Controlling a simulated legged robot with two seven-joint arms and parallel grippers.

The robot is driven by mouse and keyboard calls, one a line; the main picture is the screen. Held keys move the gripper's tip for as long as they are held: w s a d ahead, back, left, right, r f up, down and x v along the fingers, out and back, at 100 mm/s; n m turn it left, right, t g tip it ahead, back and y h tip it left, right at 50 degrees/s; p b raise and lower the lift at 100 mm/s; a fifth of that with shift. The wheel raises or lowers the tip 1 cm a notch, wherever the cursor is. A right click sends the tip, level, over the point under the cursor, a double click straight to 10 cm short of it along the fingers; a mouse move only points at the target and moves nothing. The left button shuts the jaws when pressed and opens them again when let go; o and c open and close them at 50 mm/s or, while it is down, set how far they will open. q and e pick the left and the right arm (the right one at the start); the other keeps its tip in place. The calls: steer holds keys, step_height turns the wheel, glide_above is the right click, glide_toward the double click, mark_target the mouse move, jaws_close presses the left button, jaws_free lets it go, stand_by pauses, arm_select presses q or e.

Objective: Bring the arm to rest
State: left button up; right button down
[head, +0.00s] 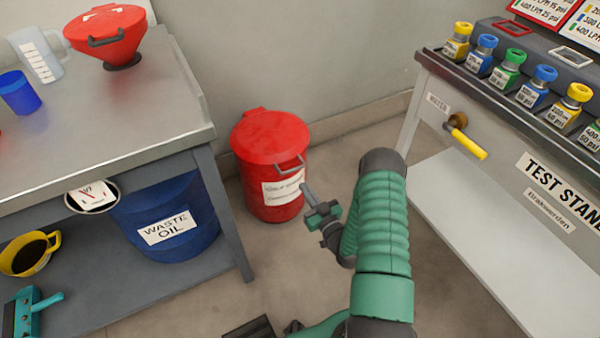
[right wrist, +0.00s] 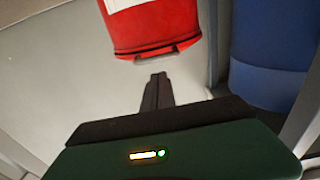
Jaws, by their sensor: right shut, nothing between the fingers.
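My right arm (head: 381,230), green and dark grey, is raised and bent in the middle of the head view. My right gripper (head: 307,190) points toward the red bin and is shut with nothing in it. In the right wrist view its dark fingers (right wrist: 157,90) are together, with empty space around them. The red lidded bin (head: 270,165) stands on the floor beyond the gripper; it also shows in the right wrist view (right wrist: 155,25). I cannot tell the exact gap between gripper and bin. My left gripper is not in view.
A workbench (head: 140,130) at left bears a red funnel can (head: 112,40) and a blue cup (head: 18,92). The test stand (head: 510,130) at right carries several coloured-cap bottles. Floor between them is partly free.

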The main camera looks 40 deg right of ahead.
steer(key=w+a+r+n+g+y, duration=0.35)
steer(key=w+a+g, duration=0.3)
steer(key=a, duration=0.35)
steer(key=s+a+r+g+y+p, duration=0.1)
steer(key=s+a+r+g, duration=0.3)
steer(key=s+a, duration=0.5)
steer(key=s+a+r+g+y+p, duration=0.1)
steer(key=s+a+r+g, duration=0.3)
steer(key=s+a, duration=0.4)
step_height(320, 180, up, 38)
steer(key=p, duration=3.8)
steer(key=shift+s+a+r+g, duration=0.15)
steer(key=shift+s+a+g, duration=0.05)
steer(key=shift+s+g, duration=0.2)
